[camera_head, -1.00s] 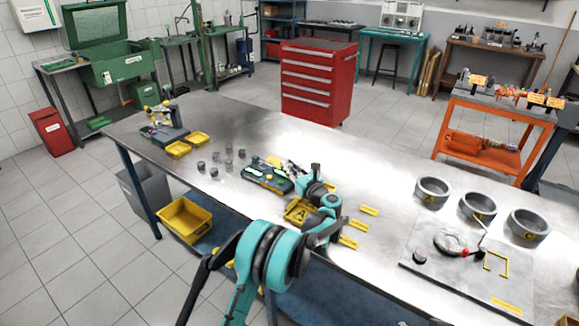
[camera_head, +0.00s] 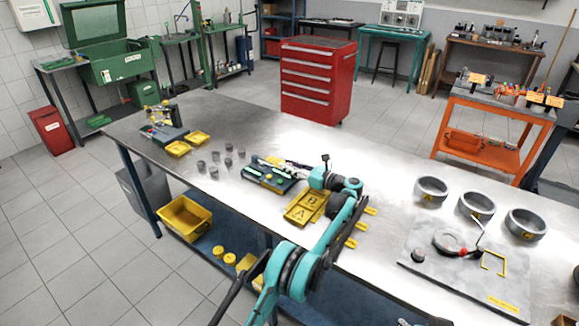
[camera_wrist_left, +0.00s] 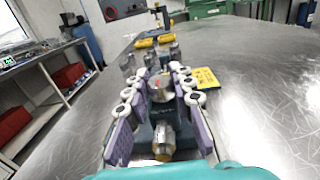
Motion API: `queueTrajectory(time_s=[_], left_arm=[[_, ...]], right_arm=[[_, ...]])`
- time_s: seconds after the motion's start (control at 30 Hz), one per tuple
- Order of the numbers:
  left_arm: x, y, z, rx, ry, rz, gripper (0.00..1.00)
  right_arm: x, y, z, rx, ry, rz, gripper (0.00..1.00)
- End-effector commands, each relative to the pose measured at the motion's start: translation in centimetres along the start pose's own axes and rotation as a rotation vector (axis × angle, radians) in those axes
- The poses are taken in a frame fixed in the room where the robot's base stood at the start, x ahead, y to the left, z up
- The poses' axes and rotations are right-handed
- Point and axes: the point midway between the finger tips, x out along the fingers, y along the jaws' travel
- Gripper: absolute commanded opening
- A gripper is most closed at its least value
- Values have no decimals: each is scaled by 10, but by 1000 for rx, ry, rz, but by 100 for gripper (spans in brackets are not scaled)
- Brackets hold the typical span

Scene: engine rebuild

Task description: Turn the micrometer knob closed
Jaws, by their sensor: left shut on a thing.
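My left gripper (camera_head: 312,170) reaches over the workbench at the right end of a dark tool tray (camera_head: 268,178). In the left wrist view, the purple-padded fingers of the gripper (camera_wrist_left: 160,85) stand on both sides of a short silver cylinder with a reddish mark, which I take as the micrometer knob (camera_wrist_left: 159,90). The gripper is shut on it. A second silver cylinder with a brass-coloured end (camera_wrist_left: 164,138) shows nearer the camera, on a dark blue-grey body. The rest of the micrometer is hard to make out, and the head view is too small to show the grip.
A yellow tray marked A and B (camera_head: 299,212) lies beside my left arm. Several small grey cylinders (camera_head: 215,157) stand left of the tool tray. Three metal rings (camera_head: 432,188) and a grey plate (camera_head: 425,275) are at the right. The bench's middle back is clear.

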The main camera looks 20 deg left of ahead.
Motion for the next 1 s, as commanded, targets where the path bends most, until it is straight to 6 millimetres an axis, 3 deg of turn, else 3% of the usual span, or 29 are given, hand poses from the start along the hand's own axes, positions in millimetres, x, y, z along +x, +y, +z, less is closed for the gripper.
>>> queueTrajectory(time_s=[0.27,0.3,0.4,0.77,1.0], left_arm=[[1,0,0,0,-1,0,0],[1,0,0,0,-1,0,26],[1,0,0,0,-1,0,45],[-5,0,0,0,0,-1,45],[-50,-1,0,0,0,-5,45]], right_arm=[[0,0,0,0,0,0,40],[0,0,0,0,0,0,40],[0,0,0,0,0,0,40],[0,0,0,0,0,0,40],[0,0,0,0,0,0,40]])
